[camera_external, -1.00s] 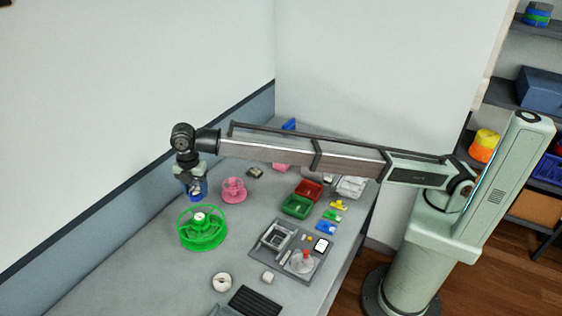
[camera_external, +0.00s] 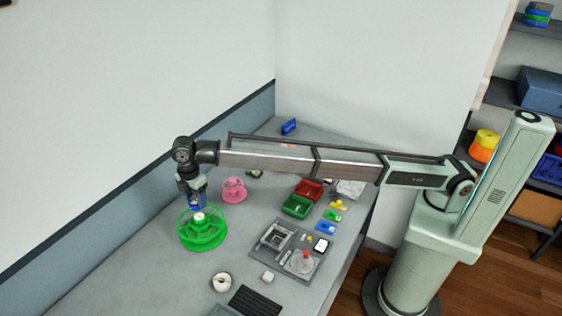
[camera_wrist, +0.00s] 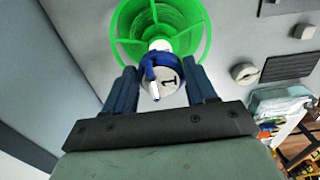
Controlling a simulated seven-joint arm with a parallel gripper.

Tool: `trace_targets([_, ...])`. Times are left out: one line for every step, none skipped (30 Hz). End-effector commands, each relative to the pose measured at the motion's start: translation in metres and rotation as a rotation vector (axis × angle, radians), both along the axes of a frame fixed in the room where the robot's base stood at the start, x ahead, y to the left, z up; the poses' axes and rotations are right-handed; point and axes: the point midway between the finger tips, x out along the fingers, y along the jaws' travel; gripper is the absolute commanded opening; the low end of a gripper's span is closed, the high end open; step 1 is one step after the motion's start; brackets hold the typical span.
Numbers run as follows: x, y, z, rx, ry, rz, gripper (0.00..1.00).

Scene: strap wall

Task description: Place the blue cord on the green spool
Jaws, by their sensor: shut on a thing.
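The green spool (camera_external: 203,238) stands on the grey bench and shows at the top of the wrist view (camera_wrist: 130,28). My gripper (camera_wrist: 160,90) is shut on the blue cord (camera_wrist: 148,60), a small blue roll with a white face marked 1. In the outside view the blue cord (camera_external: 196,204) hangs just above the spool's upper rim. In the wrist view it overlaps the spool's near rim and a white hub piece (camera_wrist: 160,45) shows beyond it. I cannot tell whether cord and spool touch.
A pink spool (camera_external: 234,190) stands close behind the green one. Red (camera_external: 309,188) and green (camera_external: 297,207) bins and a grey fixture tray (camera_external: 290,250) lie to the right. A white ring (camera_external: 222,282) lies in front. The wall runs along the left.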

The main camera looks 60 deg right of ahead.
Motion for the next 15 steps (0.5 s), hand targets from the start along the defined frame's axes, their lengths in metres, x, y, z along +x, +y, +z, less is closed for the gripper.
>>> trace_targets([-0.001, 0.000, -0.006, 0.000, 0.000, 0.000, 0.25])
trace_targets([0.000, 0.000, -0.008, 0.000, 0.000, 0.000, 0.25])
trace_targets([0.000, 0.000, -0.010, 0.000, 0.000, 0.001, 0.25])
trace_targets([0.000, 0.000, -0.012, 0.000, 0.000, 0.001, 0.25])
trace_targets([0.000, 0.000, -0.013, 0.000, 0.000, 0.001, 0.25])
trace_targets([0.000, 0.000, -0.016, 0.000, -0.001, 0.001, 0.25])
trace_targets([0.000, 0.000, -0.020, 0.000, 0.000, 0.001, 0.25])
trace_targets([0.000, 0.000, -0.023, 0.000, 0.000, 0.001, 0.25])
trace_targets([0.000, 0.000, -0.029, 0.000, 0.000, 0.001, 0.25])
trace_targets([0.000, 0.000, -0.033, 0.000, 0.001, 0.001, 0.25])
trace_targets([0.000, 0.000, -0.037, -0.001, 0.001, 0.001, 0.25])
trace_targets([-0.001, 0.000, -0.041, 0.000, 0.000, 0.001, 0.25])
trace_targets([0.000, 0.000, -0.043, 0.000, 0.000, 0.001, 0.25])
trace_targets([0.000, 0.000, -0.045, 0.000, 0.000, 0.001, 0.25])
trace_targets([0.000, 0.000, -0.047, 0.001, -0.001, 0.001, 0.25])
